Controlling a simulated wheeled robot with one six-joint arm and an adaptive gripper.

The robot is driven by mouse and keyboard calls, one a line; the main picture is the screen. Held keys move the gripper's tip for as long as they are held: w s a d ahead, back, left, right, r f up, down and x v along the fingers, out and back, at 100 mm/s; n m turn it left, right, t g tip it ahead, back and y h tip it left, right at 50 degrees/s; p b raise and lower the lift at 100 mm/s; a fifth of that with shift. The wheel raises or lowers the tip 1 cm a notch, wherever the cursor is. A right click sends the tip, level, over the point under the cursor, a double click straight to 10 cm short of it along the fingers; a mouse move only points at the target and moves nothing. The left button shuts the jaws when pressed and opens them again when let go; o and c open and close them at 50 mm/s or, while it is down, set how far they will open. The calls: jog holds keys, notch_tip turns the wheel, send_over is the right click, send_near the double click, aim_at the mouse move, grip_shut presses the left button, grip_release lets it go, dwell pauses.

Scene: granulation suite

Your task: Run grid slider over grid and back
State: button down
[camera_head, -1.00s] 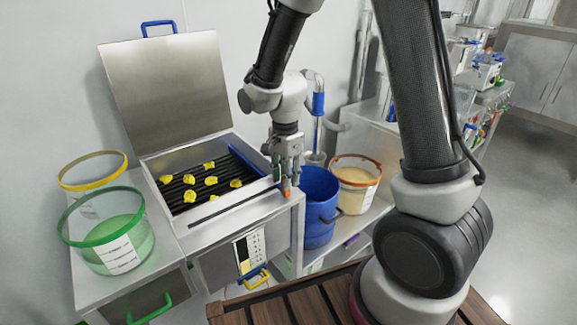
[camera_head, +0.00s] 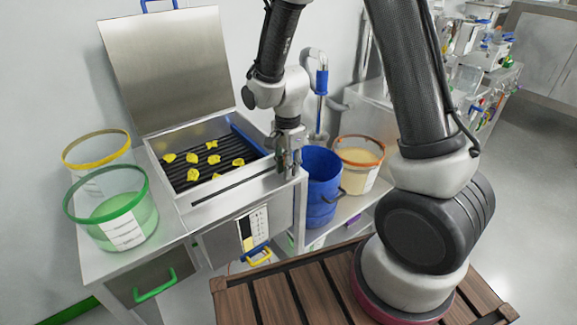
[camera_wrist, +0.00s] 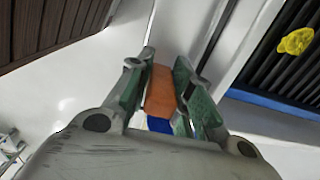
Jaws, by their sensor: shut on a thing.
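The grid (camera_head: 240,147) is a set of dark parallel bars in an open metal box, with several yellow lumps on it. A blue bar (camera_head: 249,140) lies along its right edge; a blue strip also shows beside the grid in the wrist view (camera_wrist: 275,104). My gripper (camera_head: 285,163) is at the right end of the box's front ledge, beside a dark slot. In the wrist view, its fingers are shut on an orange piece (camera_wrist: 160,92), apparently the grid slider's handle, with a blue part below it. In the head view the fingers hide this piece.
A metal lid (camera_head: 172,65) stands open behind the box. A green-rimmed bucket (camera_head: 122,232) and a yellow-rimmed bucket (camera_head: 98,148) stand at left. A blue bucket (camera_head: 322,195) and an orange-rimmed bucket (camera_head: 360,165) stand close right of my gripper.

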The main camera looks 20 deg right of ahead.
aim_at(252, 193)
jog(key=shift+s+a, duration=0.7)
jog(key=shift+a, duration=1.5)
jog(key=shift+s+a, duration=0.65)
jog(key=shift+a, duration=1.55)
jog(key=shift+s+a, duration=0.7)
jog(key=shift+a, duration=1.5)
jog(key=shift+s+a, duration=0.6)
jog(key=shift+a, duration=1.35)
jog(key=shift+s+a, duration=0.65)
jog(key=shift+a, duration=1.25)
jog(key=shift+s+a, duration=0.6)
jog(key=shift+a, duration=1.35)
jog(key=shift+w+d, duration=0.75)
jog(key=shift+d, duration=1.5)
jog(key=shift+w+d, duration=0.7)
jog(key=shift+d, duration=1.5)
jog(key=shift+w+d, duration=0.75)
jog(key=shift+d, duration=1.5)
jog(key=shift+w+d, duration=0.6)
jog(key=shift+d, duration=1.35)
jog(key=shift+w+d, duration=0.65)
jog(key=shift+d, duration=1.3)
jog(key=shift+w+d, duration=0.6)
jog(key=shift+d, duration=1.35)
jog(key=c, duration=1.2)
grip_release()
